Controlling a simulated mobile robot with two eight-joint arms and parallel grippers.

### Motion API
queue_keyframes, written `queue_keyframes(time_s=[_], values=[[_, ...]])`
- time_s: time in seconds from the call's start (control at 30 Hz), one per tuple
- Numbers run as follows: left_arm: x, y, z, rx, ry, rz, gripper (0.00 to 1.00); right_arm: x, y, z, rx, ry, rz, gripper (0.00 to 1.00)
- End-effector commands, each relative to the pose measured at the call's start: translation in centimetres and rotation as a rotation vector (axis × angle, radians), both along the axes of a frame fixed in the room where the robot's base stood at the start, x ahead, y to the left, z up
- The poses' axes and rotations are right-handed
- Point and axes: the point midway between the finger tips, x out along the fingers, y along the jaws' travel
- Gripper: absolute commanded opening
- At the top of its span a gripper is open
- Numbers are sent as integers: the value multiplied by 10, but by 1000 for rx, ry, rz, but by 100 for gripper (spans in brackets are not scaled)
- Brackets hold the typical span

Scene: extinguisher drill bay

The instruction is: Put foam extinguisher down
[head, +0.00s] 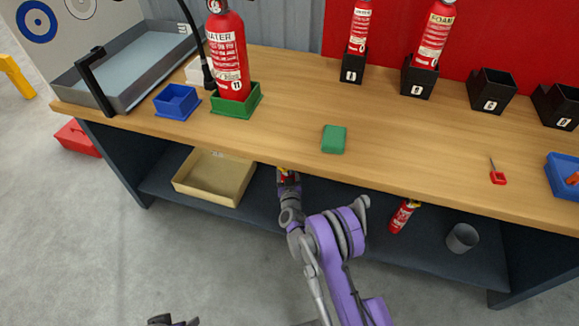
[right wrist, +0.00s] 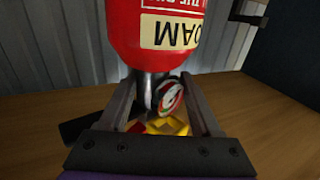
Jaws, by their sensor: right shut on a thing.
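The foam extinguisher (right wrist: 165,65) fills the upper middle of the right wrist view, a red body with an upside-down FOAM label. My right gripper (right wrist: 165,105) is shut on its neck, by the gauge and yellow part. In the head view, my right gripper (head: 286,178) is at the bench's front edge, above the lower shelf; the bench top and gripper hide most of the extinguisher. Whether its base touches anything is hidden. Part of my left gripper (head: 173,321) shows at the bottom edge; its jaws are unclear.
On the lower shelf (head: 262,218) are a tan tray (head: 215,178), a small red extinguisher (head: 403,216) and a grey cup (head: 462,238). On the bench top (head: 290,100), a WATER extinguisher (head: 228,55) stands in a green holder, and a green block (head: 334,139) lies near the front edge.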

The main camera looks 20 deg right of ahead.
Motion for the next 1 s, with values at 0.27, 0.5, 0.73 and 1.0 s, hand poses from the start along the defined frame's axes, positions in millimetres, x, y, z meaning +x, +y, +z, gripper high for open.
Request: queue_keyframes(time_s=[0.27,0.5,0.73,1.0], values=[[1,0,-5,0,-1,0,71,0,-1,-21,-1,-2,-2,0],[2,0,-8,0,-1,0,71,0,-1,-41,-1,-2,-2,0],[2,0,-7,0,-1,0,71,0,0,-41,-1,-2,-2,0],[2,0,-7,0,-1,0,71,-1,0,-44,0,0,0,95]])
